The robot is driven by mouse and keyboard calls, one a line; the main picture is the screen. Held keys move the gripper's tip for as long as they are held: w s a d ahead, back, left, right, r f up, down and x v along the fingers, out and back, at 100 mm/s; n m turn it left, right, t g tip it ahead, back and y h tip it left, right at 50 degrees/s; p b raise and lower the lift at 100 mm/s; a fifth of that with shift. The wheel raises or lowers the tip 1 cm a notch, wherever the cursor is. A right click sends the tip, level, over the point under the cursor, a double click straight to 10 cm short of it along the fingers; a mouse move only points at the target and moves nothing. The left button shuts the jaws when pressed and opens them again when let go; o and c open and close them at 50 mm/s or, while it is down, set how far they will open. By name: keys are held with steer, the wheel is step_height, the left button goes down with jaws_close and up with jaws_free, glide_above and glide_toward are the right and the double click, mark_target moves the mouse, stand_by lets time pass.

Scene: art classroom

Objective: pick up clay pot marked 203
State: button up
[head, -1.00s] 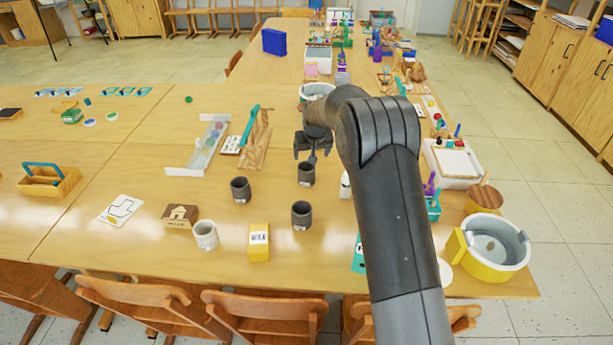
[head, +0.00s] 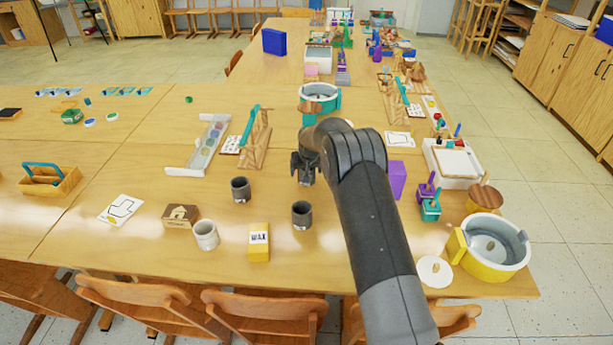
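Three dark grey clay pots stand on the wooden table: one on the left (head: 240,189), one at the front (head: 301,215), and one farther back (head: 307,180) under my gripper. Small pale labels show low on the pots, but their numbers are too small to read. My gripper (head: 303,170) points down at the back pot, with its fingers at the pot's upper part. The arm and fingers hide much of that pot. I cannot tell whether the fingers touch it or are closed on it.
A whitish pot (head: 206,235), a house-marked wooden block (head: 180,215) and a yellow box (head: 259,242) stand at the front. A paint tray (head: 202,146) lies behind left. A teal-and-grey tub (head: 320,98) stands behind my gripper. My arm covers the table to the right.

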steer(key=shift+x, duration=1.15)
steer(key=shift+c, duration=0.2)
steer(key=c, duration=1.1)
steer(key=shift+r, duration=0.1)
